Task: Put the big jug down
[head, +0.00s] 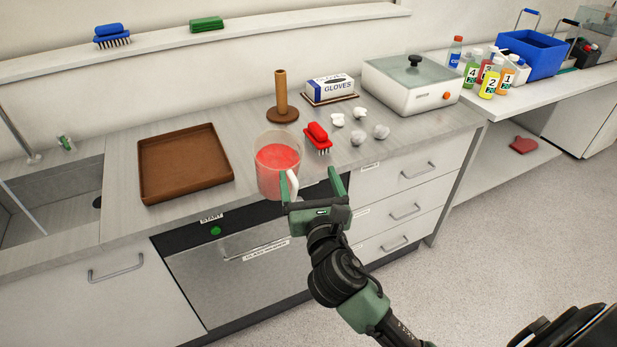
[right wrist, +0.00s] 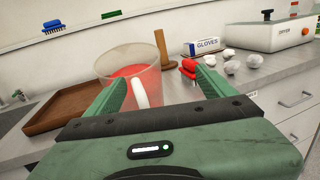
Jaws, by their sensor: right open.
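The big jug (head: 277,165) is clear with red liquid in it and a pale handle facing me. It stands upright on the counter (head: 120,220), close to the front edge above the glass washer, just right of the brown tray. It also shows in the right wrist view (right wrist: 128,72). My right gripper (head: 311,177) is open at the jug's handle side. In the right wrist view the handle (right wrist: 139,93) shows between the two fingers, and neither finger is seen closed on it. My left gripper is not in view.
A brown tray (head: 185,184) lies left of the jug. A red brush (head: 318,137), several white crumpled balls (head: 359,113), a wooden post (head: 281,95), a glove box (head: 330,88) and a lidded white device (head: 412,82) stand behind and right. A sink (head: 50,195) is far left.

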